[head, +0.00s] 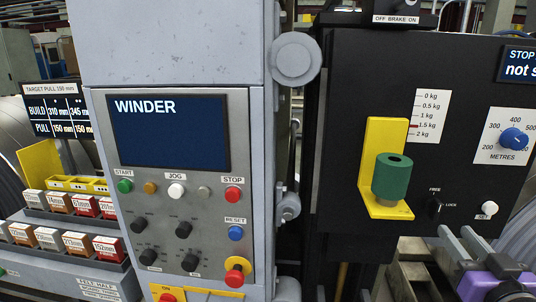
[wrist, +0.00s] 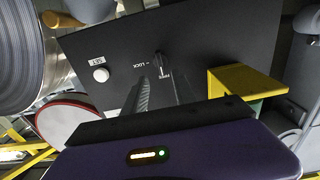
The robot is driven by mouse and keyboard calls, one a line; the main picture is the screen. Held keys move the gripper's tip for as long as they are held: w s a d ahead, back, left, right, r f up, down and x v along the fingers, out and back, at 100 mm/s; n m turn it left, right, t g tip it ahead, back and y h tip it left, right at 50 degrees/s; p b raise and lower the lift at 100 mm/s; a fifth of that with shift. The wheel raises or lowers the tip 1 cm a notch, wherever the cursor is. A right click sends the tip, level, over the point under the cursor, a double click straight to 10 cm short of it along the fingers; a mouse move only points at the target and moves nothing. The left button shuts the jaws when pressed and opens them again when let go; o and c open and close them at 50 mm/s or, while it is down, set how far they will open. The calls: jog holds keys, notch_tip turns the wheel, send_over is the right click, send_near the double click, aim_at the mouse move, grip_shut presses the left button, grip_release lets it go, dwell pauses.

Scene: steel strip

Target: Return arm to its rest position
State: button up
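My gripper (head: 456,234) is at the lower right of the head view, its purple body (head: 495,286) at the bottom edge. Its two grey fingers point toward the black panel (head: 350,80), with a gap between them and nothing held. In the wrist view the fingers (wrist: 161,88) stand apart, pointing toward the FREE/LOCK key switch (wrist: 162,65). The switch lies just beyond the fingertips in that view; I cannot tell the exact distance. The white SET button (wrist: 101,75) is left of the fingers there.
A yellow bracket (head: 374,150) holding a green cylinder (head: 392,177) sticks out of the panel, left of my gripper. A blue METRES dial (head: 513,138) is above it. The WINDER console (head: 180,200) and trays of labelled boxes (head: 75,225) stand farther left.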

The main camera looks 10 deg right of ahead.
jog(key=s+a+f+n+g+y, duration=0.1)
jog(key=s+a+f, duration=0.5)
jog(key=s, duration=0.5)
jog(key=s+a+f+n+y, duration=0.1)
jog(key=s+a+f+y, duration=0.1)
jog(key=s+a+f, duration=0.4)
jog(key=s+a+f+n+g+y, duration=0.1)
jog(key=s+a+f+y, duration=0.1)
jog(key=s+a+f, duration=0.4)
jog(key=s+a, duration=0.5)
jog(key=s, duration=0.4)
jog(key=shift+s+f+g, duration=0.25)
jog(key=shift+s+g, duration=0.05)
